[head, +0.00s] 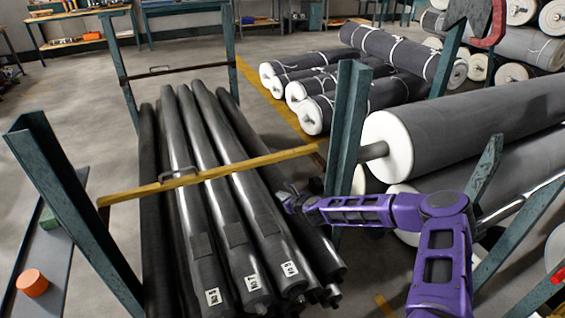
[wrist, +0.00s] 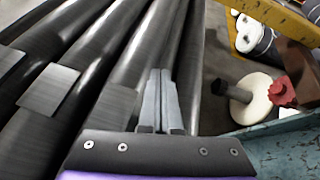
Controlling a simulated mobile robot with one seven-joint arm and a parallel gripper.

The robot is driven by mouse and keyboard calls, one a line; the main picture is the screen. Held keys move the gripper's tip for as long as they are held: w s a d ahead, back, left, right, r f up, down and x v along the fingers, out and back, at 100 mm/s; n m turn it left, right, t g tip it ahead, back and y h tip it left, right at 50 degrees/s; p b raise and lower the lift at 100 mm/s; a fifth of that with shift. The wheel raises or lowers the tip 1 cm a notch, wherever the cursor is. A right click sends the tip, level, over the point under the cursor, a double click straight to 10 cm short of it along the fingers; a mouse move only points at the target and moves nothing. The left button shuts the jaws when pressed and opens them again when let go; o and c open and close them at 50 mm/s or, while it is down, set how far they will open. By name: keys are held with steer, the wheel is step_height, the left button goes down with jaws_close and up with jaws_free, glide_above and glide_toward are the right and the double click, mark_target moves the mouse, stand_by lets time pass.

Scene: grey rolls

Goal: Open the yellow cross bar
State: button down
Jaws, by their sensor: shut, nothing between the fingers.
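The yellow cross bar (head: 235,166) spans the front of the rack above the dark rolls, from beside the left green post to near the right green post. A grey handle (head: 178,173) sits on it left of its middle. My gripper (head: 284,190) is below the bar's right part, over the rolls, apart from the handle. In the wrist view the gripper (wrist: 160,88) is shut and empty, its fingers together above the dark rolls. Part of the yellow bar (wrist: 275,18) crosses the top right there; the handle is not in that view.
Dark rolls (head: 215,130) lie lengthwise between the left post (head: 75,205) and right post (head: 346,130). Large grey rolls (head: 480,115) with white ends stand right, near my purple arm. An orange object (head: 32,283) lies on a shelf at left. Open floor lies behind left.

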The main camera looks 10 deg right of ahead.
steer(key=w+d+r+m+t, duration=0.2)
steer(key=w+d+r+m, duration=0.1)
steer(key=d+r, duration=0.15)
steer(key=d+f+b+x, duration=0.1)
steer(key=b+x, duration=0.1)
steer(key=x, duration=0.8)
steer(key=shift+h, duration=0.3)
steer(key=shift+a+r, duration=0.2)
steer(key=shift+r, duration=2.05)
